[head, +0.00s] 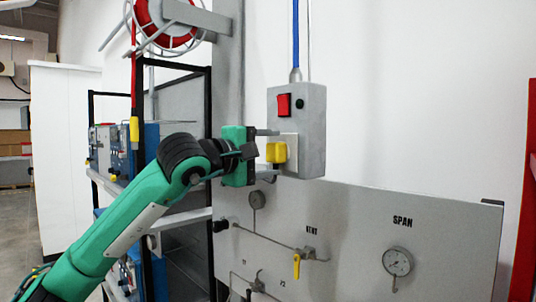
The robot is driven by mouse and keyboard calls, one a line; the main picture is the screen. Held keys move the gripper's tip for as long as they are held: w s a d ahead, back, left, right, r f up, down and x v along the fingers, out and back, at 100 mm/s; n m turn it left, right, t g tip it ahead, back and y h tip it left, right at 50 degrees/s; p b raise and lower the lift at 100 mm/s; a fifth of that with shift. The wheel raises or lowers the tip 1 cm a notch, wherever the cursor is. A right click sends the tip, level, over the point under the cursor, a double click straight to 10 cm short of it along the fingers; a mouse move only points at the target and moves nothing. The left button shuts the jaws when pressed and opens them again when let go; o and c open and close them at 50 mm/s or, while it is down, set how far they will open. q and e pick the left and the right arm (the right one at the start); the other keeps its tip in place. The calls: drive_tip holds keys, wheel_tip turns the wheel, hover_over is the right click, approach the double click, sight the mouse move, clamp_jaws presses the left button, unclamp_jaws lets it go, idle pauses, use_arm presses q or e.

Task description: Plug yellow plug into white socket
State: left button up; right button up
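The yellow plug (277,152) is at the white socket (291,143) on the front of a grey box on the wall. It covers the lower left part of the socket; I cannot tell how deep it sits. My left gripper (268,153) is just left of the plug, with one finger above the plug's level and one below. The fingers are spread and appear apart from the plug. My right gripper is not in view.
The grey box (312,130) has a red switch (284,105) and a blue cable (296,40) above. A grey panel (350,240) with gauges and a yellow-handled valve (297,265) lies below. A red cable with a yellow end (134,130) hangs left. A black-framed rack stands behind my arm.

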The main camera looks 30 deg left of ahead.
use_arm(q)
drive_tip(key=shift+s+a+f+b, duration=0.1)
drive_tip(key=shift+s+a+b, duration=0.05)
drive_tip(key=shift+s+b, duration=0.35)
drive_tip(key=b+v, duration=0.5)
drive_tip(key=v, duration=0.7)
drive_tip(key=shift+s+a+b, duration=0.15)
drive_tip(key=shift+s+b, duration=0.15)
drive_tip(key=shift+s, duration=0.05)
